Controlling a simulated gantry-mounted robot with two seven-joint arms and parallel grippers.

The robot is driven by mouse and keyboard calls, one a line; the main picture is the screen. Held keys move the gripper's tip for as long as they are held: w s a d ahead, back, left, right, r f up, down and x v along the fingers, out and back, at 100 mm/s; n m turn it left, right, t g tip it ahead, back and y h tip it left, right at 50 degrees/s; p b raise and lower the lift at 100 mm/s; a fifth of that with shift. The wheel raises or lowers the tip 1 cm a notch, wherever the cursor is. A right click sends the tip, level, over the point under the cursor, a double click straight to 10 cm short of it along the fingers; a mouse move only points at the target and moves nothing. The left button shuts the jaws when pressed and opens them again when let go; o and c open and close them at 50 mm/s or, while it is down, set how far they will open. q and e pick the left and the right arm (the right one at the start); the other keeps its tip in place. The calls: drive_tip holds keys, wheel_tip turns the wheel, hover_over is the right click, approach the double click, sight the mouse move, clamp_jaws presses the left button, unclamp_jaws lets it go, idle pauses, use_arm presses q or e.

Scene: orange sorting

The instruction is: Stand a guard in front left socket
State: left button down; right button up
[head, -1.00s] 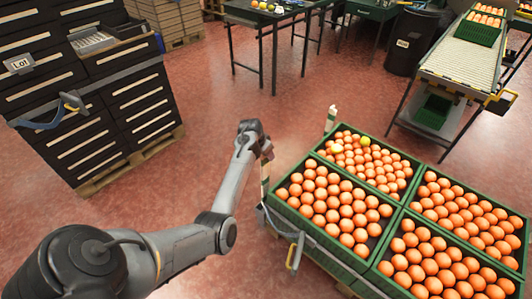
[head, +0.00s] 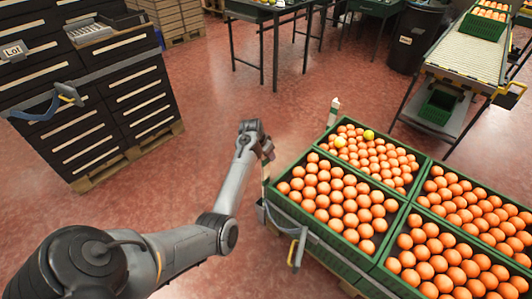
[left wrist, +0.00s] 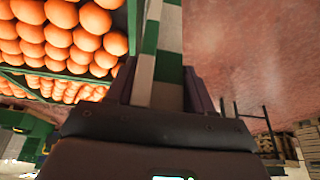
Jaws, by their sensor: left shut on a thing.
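My left gripper (head: 267,150) is at the near left corner of the cart of orange crates. In the left wrist view its fingers (left wrist: 160,85) are shut on a green-and-white banded guard (left wrist: 163,50). In the head view only a thin part of this guard (head: 265,173) shows below the gripper, beside the crate corner. Its lower end and the front left socket are hidden, so I cannot tell whether it is seated. Another guard (head: 334,111) stands upright at the far left corner of the crates. My right gripper is not in view.
Green crates (head: 386,262) full of oranges fill the cart; two yellowish fruits (head: 369,134) lie in the far left crate. A yellow-handled latch (head: 292,252) hangs on the cart's near side. A dark drawer cabinet (head: 125,97) stands left, with open red floor between.

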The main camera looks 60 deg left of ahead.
use_arm(q)
drive_tip(key=shift+f+b, duration=0.9)
drive_tip(key=shift+f, duration=2.1)
drive_tip(key=shift+f+b, duration=0.5)
drive_tip(key=shift+f, duration=0.75)
drive_tip(key=shift+c, duration=1.8)
unclamp_jaws()
drive_tip(key=shift+f, duration=0.1)
drive_tip(key=p+v, duration=0.7)
drive_tip(key=v, duration=0.3)
drive_tip(key=shift+s+r, duration=0.2)
drive_tip(key=shift+r, duration=0.15)
